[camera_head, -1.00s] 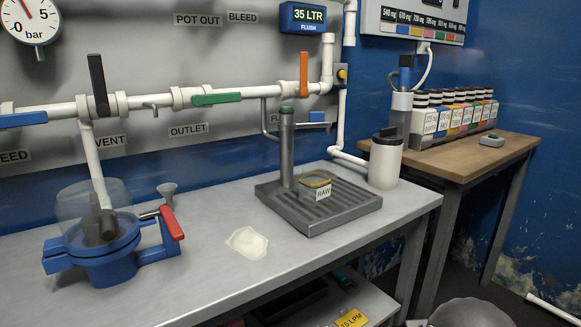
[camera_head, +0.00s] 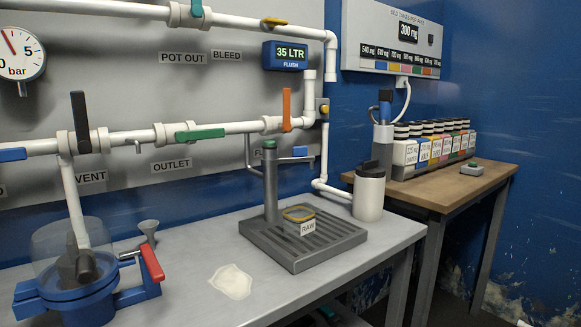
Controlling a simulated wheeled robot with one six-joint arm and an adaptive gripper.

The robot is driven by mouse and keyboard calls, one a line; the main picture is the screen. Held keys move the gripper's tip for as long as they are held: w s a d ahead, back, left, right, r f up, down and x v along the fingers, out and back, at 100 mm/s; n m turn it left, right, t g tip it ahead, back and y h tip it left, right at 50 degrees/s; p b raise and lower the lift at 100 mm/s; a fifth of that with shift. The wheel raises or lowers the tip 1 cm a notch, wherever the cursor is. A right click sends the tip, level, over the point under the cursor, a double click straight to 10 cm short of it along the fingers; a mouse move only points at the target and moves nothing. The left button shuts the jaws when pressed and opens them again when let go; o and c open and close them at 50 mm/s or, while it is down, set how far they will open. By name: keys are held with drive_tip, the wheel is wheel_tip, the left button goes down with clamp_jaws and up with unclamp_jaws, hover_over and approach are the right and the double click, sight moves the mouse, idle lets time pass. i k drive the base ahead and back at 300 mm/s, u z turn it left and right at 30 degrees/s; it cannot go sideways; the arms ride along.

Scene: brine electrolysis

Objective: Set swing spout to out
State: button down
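The swing spout appears to be the grey upright post with a green cap (camera_head: 270,183) at the back of a dark ribbed drain tray (camera_head: 290,262) on the grey bench. A thin horizontal arm (camera_head: 296,160) reaches from near the post's top toward the right; part of it overlaps the wall fittings behind. A small container labelled RAW (camera_head: 306,228) with a yellow rim stands on the tray, right of the post. I see no "out" marking on the spout. My gripper is not in view.
A white canister with a dark lid (camera_head: 369,196) stands right of the tray. A blue clamped vessel (camera_head: 70,297) with a red handle is at left, a pale patch (camera_head: 232,282) between. Pipes with coloured valve handles run along the wall. Labelled bottles (camera_head: 430,147) stand on a wooden table.

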sight(299, 154)
drive_tip(key=z, duration=0.05)
drive_tip(key=k, duration=0.5)
drive_tip(key=u, duration=1.05)
drive_tip(key=i, duration=0.75)
drive_tip(key=z, duration=2.1)
